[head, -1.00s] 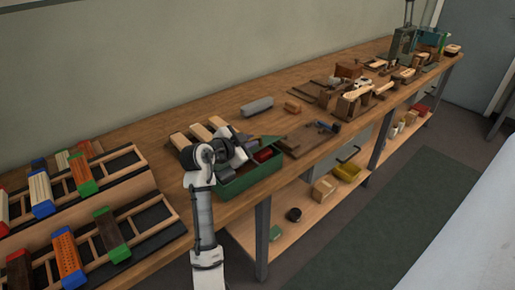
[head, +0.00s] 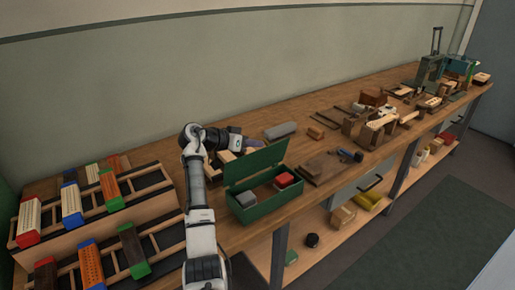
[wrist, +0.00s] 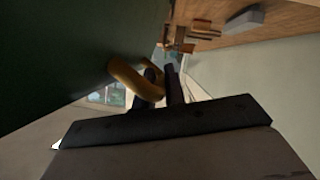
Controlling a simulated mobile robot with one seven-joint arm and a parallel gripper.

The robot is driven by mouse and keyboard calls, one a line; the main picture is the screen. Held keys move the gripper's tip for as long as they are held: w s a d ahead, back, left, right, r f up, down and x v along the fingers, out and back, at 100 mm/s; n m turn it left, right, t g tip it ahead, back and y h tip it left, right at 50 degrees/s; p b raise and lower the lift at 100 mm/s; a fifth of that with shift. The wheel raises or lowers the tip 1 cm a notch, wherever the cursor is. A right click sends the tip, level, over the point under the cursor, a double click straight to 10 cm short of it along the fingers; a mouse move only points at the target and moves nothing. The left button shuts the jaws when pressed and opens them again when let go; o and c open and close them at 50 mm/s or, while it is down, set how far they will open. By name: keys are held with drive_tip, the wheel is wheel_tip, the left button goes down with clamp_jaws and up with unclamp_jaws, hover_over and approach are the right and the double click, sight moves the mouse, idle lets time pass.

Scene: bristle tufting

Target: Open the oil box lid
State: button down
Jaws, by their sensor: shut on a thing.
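The green oil box (head: 277,205) stands at the front edge of the workbench in the head view. Its lid (head: 256,166) is raised and stands roughly upright along the back of the box. A red block (head: 284,180) and a grey block (head: 246,199) show inside. My gripper (head: 238,143) is behind the lid, and its fingertips are largely hidden there. In the wrist view, my gripper (wrist: 162,84) is shut on a curved brass handle (wrist: 128,78) on the dark green lid face (wrist: 75,45).
Racks with coloured brush blocks (head: 90,195) stand left of the box. A grey block (head: 280,130) and a small brown block (head: 316,132) lie behind it. A dark board (head: 322,168) lies to its right. The wall is behind the bench.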

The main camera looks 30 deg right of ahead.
drive_tip(key=shift+w+a+f+b, duration=0.1)
drive_tip(key=shift+w+b, duration=0.2)
drive_tip(key=shift+w, duration=0.45)
drive_tip(key=c, duration=1.7)
unclamp_jaws()
drive_tip(key=shift+f, duration=0.1)
drive_tip(key=shift+c, duration=0.2)
drive_tip(key=b+v, duration=0.4)
drive_tip(key=v, duration=0.9)
drive_tip(key=shift+a+r, duration=0.25)
drive_tip(key=shift+a, duration=0.15)
